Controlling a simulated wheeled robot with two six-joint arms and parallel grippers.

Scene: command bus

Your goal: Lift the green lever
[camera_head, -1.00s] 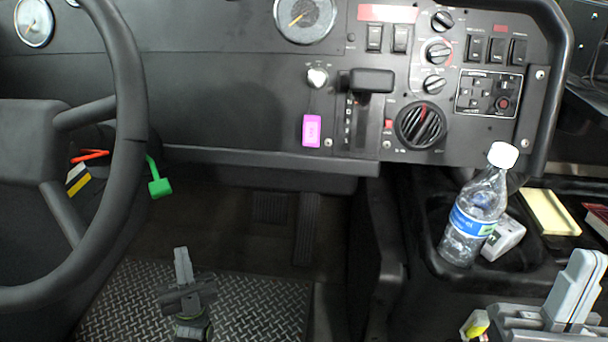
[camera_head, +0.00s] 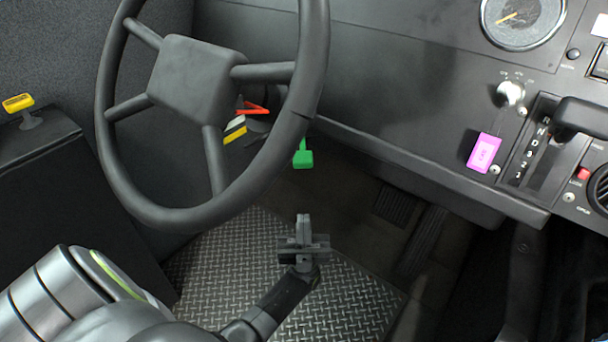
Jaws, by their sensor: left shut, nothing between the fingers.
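The green lever (camera_head: 303,158) hangs below the dashboard, just right of the steering wheel's lower right rim. Its flat green end shows; its upper part is partly hidden behind the wheel rim. My left gripper (camera_head: 303,226) is below the lever, apart from it, over the metal floor plate. Its fingers point up in the picture, are shut and hold nothing. My right gripper is out of view.
The steering wheel (camera_head: 312,70) stands close to the lever on its left. Red (camera_head: 252,108) and yellow-black (camera_head: 235,129) stalks sit behind the wheel. A pink tag (camera_head: 484,152) hangs on the dashboard. The patterned floor plate (camera_head: 355,300) is clear around my gripper.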

